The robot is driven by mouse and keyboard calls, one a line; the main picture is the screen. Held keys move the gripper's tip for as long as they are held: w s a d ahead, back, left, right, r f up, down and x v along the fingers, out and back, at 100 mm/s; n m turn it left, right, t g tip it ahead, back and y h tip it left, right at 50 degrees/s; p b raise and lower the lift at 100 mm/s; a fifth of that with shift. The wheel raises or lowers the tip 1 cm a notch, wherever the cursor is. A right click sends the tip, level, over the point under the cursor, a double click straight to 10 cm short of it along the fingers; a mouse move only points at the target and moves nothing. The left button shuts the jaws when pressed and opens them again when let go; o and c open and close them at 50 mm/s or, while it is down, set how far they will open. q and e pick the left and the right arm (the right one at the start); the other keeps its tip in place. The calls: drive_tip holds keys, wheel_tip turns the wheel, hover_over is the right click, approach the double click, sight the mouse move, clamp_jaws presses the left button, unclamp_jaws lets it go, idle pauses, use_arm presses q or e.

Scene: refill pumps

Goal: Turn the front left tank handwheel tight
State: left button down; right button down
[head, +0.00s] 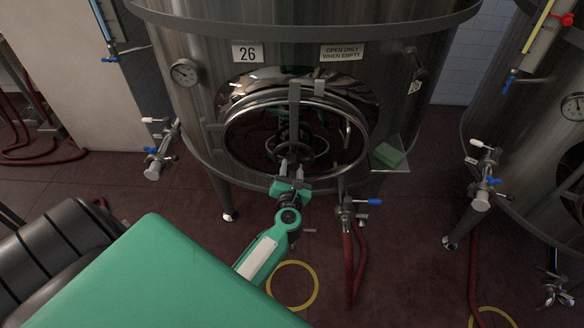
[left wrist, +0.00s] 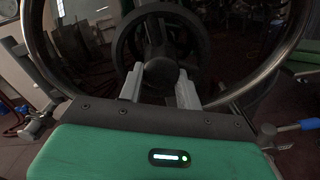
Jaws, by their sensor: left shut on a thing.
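The tank (head: 330,195) numbered 26 stands in the middle of the head view. Its round manway door (head: 245,140), shiny and dark with a bright rim, sits low on its front. A black handwheel (head: 320,151) is at the middle of the door, below a vertical grey bar (head: 294,105). The wheel fills the upper middle of the left wrist view (left wrist: 202,45). My left gripper (head: 291,166) reaches it from below. Its two grey fingers (left wrist: 160,80) are closed around a dark part at the wheel's lower side. My right gripper is not in view.
Valves (head: 160,150) stick out at left. Another tank (head: 530,130) stands at right.

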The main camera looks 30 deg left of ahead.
use_arm(q)
drive_tip(key=c, duration=0.9)
unclamp_jaws()
drive_tip(key=shift+c, duration=0.2)
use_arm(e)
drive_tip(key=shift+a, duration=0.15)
use_arm(q)
drive_tip(key=shift+s+d, duration=0.1)
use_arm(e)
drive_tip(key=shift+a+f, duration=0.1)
use_arm(q)
drive_tip(key=shift+s+d+f, duration=0.15)
drive_tip(key=shift+s+d, duration=0.05)
drive_tip(key=shift+s, duration=0.1)
drive_tip(key=b+v, duration=0.4)
drive_tip(key=v, duration=0.9)
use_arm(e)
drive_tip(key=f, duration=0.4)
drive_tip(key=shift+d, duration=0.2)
